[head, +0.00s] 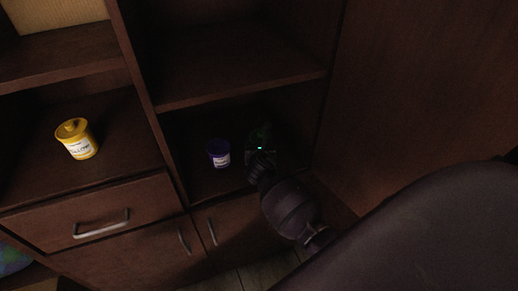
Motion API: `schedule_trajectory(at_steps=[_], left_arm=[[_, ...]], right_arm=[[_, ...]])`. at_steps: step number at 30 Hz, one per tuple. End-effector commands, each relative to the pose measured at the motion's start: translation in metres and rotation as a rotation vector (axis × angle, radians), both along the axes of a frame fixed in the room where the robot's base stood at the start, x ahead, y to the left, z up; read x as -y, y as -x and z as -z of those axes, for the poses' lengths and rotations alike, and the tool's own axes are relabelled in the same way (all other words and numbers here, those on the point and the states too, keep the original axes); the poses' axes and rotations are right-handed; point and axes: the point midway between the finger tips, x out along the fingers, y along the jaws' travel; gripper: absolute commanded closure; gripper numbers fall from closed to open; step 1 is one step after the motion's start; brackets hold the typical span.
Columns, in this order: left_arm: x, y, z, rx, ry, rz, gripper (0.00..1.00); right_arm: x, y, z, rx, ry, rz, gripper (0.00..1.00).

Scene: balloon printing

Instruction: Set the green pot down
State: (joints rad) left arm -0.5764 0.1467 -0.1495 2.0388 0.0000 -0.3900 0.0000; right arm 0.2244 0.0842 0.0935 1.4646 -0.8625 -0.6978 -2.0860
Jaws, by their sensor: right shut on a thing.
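My right gripper (259,157) reaches into the dark lower compartment (205,188) of the wooden cabinet. It is shut on the green pot (262,133), which shows only as a dim dark-green shape at the far side of the gripper. Most of the pot is hidden by the gripper and shadow. I cannot tell whether its base touches the shelf. A purple pot (219,153) with a white label stands upright on the same shelf, just left of the gripper. My left gripper is not in view.
A shelf board (240,82) lies above the gripper's compartment. A drawer (95,212) and doors with handles are below. A wooden panel (420,90) closes off the right.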

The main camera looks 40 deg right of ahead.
Motion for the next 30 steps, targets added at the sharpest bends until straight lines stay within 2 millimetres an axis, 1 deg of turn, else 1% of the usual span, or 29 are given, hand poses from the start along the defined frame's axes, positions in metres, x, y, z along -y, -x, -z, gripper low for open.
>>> schedule_trajectory(at_steps=[1, 8, 14, 15, 19, 26, 28, 30], left_arm=[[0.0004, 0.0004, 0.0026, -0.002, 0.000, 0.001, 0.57], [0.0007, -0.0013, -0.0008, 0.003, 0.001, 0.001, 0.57], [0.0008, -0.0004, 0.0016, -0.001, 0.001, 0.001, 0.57], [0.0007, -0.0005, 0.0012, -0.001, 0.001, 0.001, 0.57], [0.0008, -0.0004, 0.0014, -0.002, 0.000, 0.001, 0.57], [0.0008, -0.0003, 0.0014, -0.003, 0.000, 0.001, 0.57], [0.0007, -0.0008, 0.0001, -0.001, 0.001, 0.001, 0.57], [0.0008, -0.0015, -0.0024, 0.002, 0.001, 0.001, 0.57]], right_arm=[[-0.0007, 0.0002, 0.0072, -0.002, 0.000, 0.000, 0.54], [-0.0004, -0.0006, 0.0041, 0.003, 0.000, -0.001, 0.54], [-0.0001, -0.0004, 0.0086, 0.002, 0.001, -0.001, 0.54], [-0.0002, -0.0001, 0.0084, 0.001, 0.000, -0.001, 0.19], [-0.0002, -0.0001, 0.0082, 0.001, 0.000, -0.001, 0.00], [-0.0003, -0.0001, 0.0075, 0.002, 0.000, -0.001, 0.00], [-0.0004, -0.0003, 0.0043, 0.003, -0.001, 0.000, 0.00], [-0.0033, 0.0040, 0.0016, 0.002, 0.000, -0.001, 0.00]])
